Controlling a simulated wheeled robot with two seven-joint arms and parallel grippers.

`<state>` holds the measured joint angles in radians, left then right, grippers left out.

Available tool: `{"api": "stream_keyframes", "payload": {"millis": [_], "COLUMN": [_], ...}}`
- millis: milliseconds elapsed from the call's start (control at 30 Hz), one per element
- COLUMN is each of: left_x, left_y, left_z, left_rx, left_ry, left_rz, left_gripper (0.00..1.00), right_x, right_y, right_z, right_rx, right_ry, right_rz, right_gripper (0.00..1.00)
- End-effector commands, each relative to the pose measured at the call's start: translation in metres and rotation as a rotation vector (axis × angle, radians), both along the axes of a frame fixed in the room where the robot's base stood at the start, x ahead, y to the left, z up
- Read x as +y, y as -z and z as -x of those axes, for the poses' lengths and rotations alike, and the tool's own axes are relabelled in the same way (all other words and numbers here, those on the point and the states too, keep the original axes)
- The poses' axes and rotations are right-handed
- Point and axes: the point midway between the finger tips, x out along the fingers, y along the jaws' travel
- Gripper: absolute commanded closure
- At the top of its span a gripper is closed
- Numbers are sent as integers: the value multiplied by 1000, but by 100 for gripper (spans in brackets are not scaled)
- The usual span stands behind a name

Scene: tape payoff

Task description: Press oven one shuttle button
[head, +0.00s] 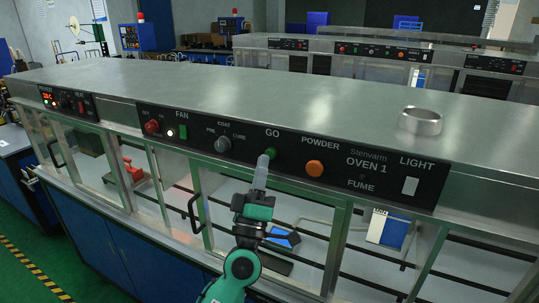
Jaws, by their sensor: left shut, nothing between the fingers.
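Oven 1's black control panel (338,165) runs along the front edge of its steel top. A round green button (271,153) sits under the label GO. My left gripper (262,161) is shut and empty, pointing up, with its pale fingertips right at the lower left of this button. I cannot tell whether the tips touch it, and they cover part of its edge. No label on the panel reads shuttle. My right gripper is not in view.
Close to the green button are a grey knob (222,144) on the left and an orange button (314,168) on the right. A white light switch (410,186) is farther right. Glass doors with black handles are below.

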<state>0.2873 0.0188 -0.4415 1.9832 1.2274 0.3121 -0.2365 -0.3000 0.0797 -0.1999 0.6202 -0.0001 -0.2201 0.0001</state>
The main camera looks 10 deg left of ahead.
Motion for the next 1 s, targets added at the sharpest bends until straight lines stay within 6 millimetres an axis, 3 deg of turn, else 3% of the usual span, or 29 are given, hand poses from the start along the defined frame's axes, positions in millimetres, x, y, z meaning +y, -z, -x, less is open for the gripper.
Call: {"api": "stream_keyframes", "payload": {"millis": [1000], "left_x": [-3], "left_y": [0], "left_z": [-8], "left_rx": [0], "left_ry": [0], "left_rz": [0], "left_gripper": [100], "right_x": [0], "right_y": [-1], "right_z": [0], "right_rx": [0], "right_ry": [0], "right_rz": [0], "right_gripper": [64]}}
